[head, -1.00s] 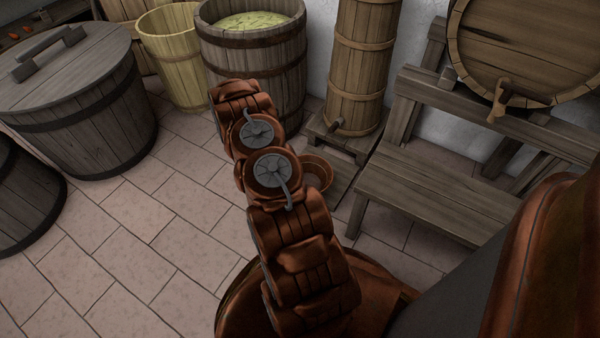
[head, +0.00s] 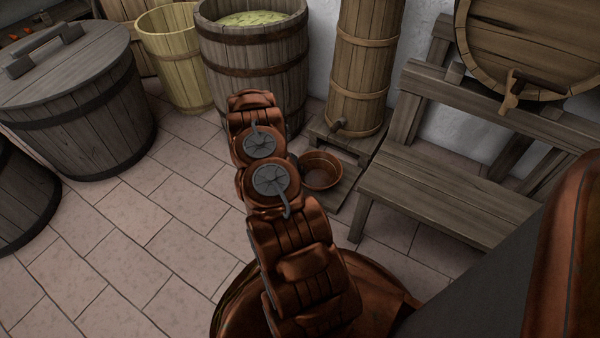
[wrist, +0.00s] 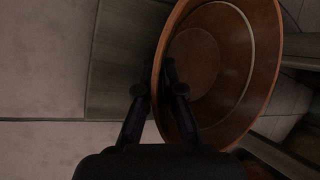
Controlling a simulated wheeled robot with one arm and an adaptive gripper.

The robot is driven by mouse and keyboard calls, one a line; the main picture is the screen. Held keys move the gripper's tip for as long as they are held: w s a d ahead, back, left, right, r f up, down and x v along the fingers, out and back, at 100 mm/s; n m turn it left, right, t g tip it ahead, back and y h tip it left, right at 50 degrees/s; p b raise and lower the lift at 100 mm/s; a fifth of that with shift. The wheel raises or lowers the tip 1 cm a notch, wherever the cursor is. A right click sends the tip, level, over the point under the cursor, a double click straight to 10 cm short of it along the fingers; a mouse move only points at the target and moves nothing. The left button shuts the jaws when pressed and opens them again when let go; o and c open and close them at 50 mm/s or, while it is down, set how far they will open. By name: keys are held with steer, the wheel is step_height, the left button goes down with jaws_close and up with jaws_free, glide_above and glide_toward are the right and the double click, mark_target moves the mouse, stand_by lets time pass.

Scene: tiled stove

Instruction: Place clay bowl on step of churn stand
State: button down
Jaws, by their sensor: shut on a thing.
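The clay bowl (head: 320,172) is reddish brown and shows to the right of my arm in the head view, over the low step (head: 340,190) of the churn stand (head: 346,143). In the wrist view the bowl (wrist: 222,65) fills the right half, with its open inside facing the camera. My gripper (wrist: 155,80) is shut on the bowl's left rim, one finger inside and one outside. In the head view my arm hides the gripper. I cannot tell whether the bowl's base touches the step.
The tall wooden churn (head: 362,65) stands on the stand behind the bowl. A wooden bench (head: 440,195) with a barrel (head: 530,45) above it is at the right. A tub (head: 255,60) stands behind my arm. The tiled floor (head: 150,240) at the left is clear.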

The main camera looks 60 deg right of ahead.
steer(key=c, duration=1.3)
jaws_free()
